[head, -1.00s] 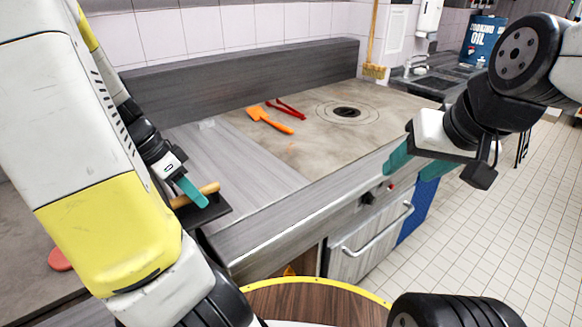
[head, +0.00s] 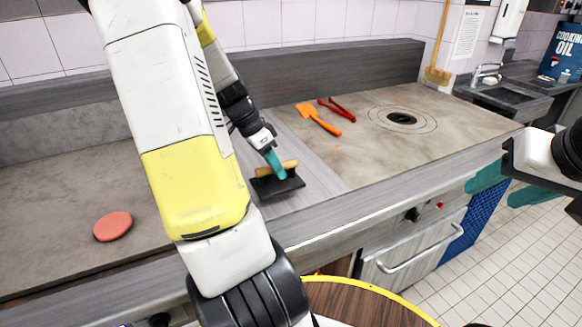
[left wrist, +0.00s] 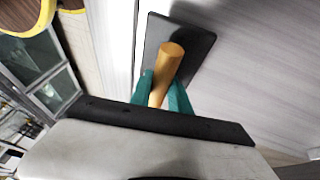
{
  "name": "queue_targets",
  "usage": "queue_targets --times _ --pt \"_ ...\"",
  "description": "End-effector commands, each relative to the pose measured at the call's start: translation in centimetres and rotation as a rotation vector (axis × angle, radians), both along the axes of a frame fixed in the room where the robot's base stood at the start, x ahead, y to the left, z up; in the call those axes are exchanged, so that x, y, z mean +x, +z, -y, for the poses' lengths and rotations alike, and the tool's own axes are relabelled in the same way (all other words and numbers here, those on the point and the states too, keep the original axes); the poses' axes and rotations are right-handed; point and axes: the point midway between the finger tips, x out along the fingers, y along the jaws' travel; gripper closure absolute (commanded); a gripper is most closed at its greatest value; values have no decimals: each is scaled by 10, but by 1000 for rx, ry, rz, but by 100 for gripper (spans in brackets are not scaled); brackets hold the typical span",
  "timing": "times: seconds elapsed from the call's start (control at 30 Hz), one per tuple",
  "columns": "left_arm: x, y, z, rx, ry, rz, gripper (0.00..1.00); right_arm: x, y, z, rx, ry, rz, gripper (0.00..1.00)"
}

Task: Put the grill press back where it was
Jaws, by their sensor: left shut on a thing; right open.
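The grill press is a dark flat plate (head: 280,186) with a light wooden handle (head: 289,165). My left gripper (head: 275,164) is shut on the handle. In the left wrist view the teal fingers (left wrist: 165,95) stand on either side of the wooden handle (left wrist: 170,58), with the dark plate (left wrist: 195,45) beyond it. The press is at the front part of the grey metal strip; I cannot tell if the plate touches it. My right gripper (head: 505,188) is open and empty at the right, in front of the counter; the picture edge cuts off its arm.
A pink-red round patty (head: 113,226) lies on the griddle at the left. An orange spatula (head: 318,119) and red tongs (head: 337,109) lie on the right surface near a round burner (head: 402,118). The grey strip (head: 315,158) between is otherwise clear. A sink (head: 510,93) is at the far right.

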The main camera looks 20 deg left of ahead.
Motion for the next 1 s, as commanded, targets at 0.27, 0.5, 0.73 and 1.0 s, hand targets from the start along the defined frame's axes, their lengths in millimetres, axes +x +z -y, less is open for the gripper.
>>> queue_targets --times 0.27,0.5,0.73,1.0 --pt "35 -2 -5 1 -2 2 100 0 0 0 0 0 0 45" --pt "45 -9 -7 -1 -2 -1 100 0 0 0 0 0 0 45" --pt "44 -37 -7 -1 0 -1 100 0 0 0 0 0 0 45" --pt "45 -39 -7 1 -1 1 100 0 0 0 0 0 0 45"
